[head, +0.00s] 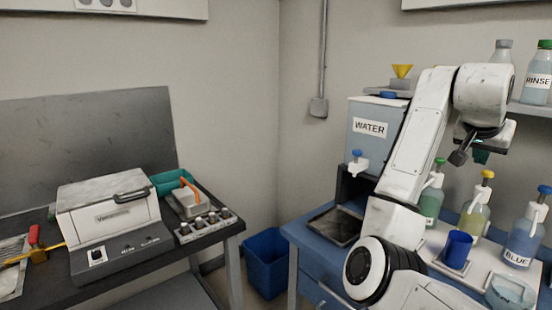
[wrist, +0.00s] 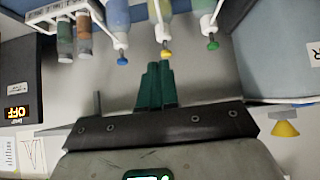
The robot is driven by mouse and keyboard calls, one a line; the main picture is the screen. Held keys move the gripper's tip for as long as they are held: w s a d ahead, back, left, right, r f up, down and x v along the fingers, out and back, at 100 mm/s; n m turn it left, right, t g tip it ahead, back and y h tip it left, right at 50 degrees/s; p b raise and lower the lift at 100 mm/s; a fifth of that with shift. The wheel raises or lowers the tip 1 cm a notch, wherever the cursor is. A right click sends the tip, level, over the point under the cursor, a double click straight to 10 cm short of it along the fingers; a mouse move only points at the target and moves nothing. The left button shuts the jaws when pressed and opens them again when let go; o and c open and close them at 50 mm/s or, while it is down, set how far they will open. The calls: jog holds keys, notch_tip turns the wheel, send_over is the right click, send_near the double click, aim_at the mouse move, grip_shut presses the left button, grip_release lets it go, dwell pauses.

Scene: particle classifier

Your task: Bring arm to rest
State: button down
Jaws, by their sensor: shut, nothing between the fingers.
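My gripper (wrist: 157,85) shows in the wrist view with its two dark green fingers together and nothing between them.
A blue bench (head: 300,236) holds a WATER tank (head: 370,145), a blue cup (head: 457,250), a green-capped bottle (head: 431,205), a yellow-capped bottle (head: 474,217) and a BLUE bottle (head: 525,235). A RINSE bottle (head: 537,85) stands on the shelf. A blue bin (head: 267,262) is on the floor.

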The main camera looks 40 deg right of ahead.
jog(key=w+a+f+n+t+y+p, duration=0.1)
jog(key=w+a+f+n, duration=0.15)
jog(key=a+f, duration=0.5)
jog(key=w+a+f+n+y+p, duration=0.1)
jog(key=a+f+n, duration=0.35)
jog(key=f, duration=0.65)
jog(key=w+a+f+n+t+y+p, duration=0.1)
jog(key=a+f+n, duration=0.2)
jog(key=a+f, duration=0.45)
jog(key=s+a+f+n+g+y+p, duration=0.1)
jog(key=s+a+f+n+y, duration=0.2)
jog(key=s+a+f, duration=0.5)
jog(key=s+a+f+n+y+p, duration=0.1)
jog(key=s+a+f+n+y, duration=0.1)
jog(key=s+a+f, duration=0.7)
jog(key=a+n, duration=0.1)
jog(key=a, duration=0.3)
jog(key=shift+s+a+n+g+y, duration=0.25)
jog(key=shift+a+n+g+y, duration=0.05)
jog(key=shift+a+g+y, duration=0.1)
